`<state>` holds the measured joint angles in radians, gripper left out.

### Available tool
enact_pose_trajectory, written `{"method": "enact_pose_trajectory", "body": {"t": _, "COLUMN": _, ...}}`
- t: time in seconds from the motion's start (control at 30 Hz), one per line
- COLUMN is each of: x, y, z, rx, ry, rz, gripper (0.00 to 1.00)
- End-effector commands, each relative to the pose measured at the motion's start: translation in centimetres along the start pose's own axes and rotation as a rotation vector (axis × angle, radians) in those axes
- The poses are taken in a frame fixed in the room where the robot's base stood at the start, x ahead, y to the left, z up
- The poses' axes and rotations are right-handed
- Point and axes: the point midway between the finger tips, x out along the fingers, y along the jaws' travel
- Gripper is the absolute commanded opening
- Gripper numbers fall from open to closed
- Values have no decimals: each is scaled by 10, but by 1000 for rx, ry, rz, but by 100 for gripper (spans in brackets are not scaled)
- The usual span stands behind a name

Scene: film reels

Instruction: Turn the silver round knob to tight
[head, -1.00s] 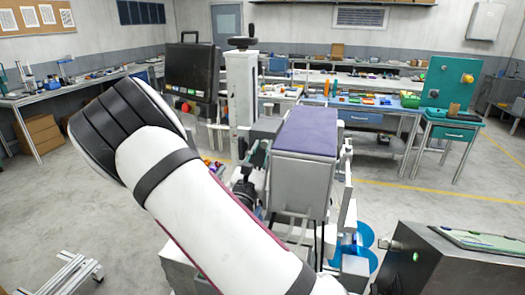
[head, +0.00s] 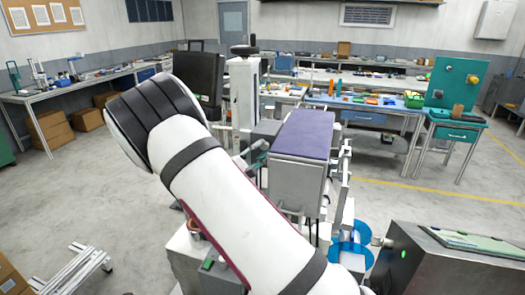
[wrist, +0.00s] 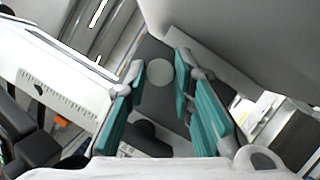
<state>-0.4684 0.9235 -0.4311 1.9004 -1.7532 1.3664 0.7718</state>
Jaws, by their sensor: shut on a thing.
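The silver round knob (wrist: 160,72) shows in the wrist view as a pale grey disc, face on, against a dark grey surface. My gripper (wrist: 160,68) has its teal fingers on either side of the knob, with the tips close to its left and right edges. The fingers are shut on the knob. Any mark for tight on the knob cannot be made out. In the head view my white arm covers much of the near side of the machine, and the knob cannot be picked out there.
A grey box with a purple top (head: 303,135) stands right of my arm. A white column with a handwheel (head: 244,95) rises behind. A white ruler scale (wrist: 58,95) lies left of the fingers. A dark metal cabinet (head: 440,262) is at lower right. Open floor lies left.

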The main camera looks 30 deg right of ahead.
Motion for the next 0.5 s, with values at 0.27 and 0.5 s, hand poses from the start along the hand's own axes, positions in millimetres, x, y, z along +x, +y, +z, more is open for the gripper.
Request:
{"method": "enact_pose_trajectory", "body": {"t": 0.27, "x": 0, "y": 3, "z": 4, "rx": 245, "ry": -2, "rz": -102, "gripper": 0}}
{"method": "enact_pose_trajectory", "body": {"t": 0.5, "x": 0, "y": 4, "z": 4, "rx": 434, "ry": -3, "rz": -180, "gripper": 0}}
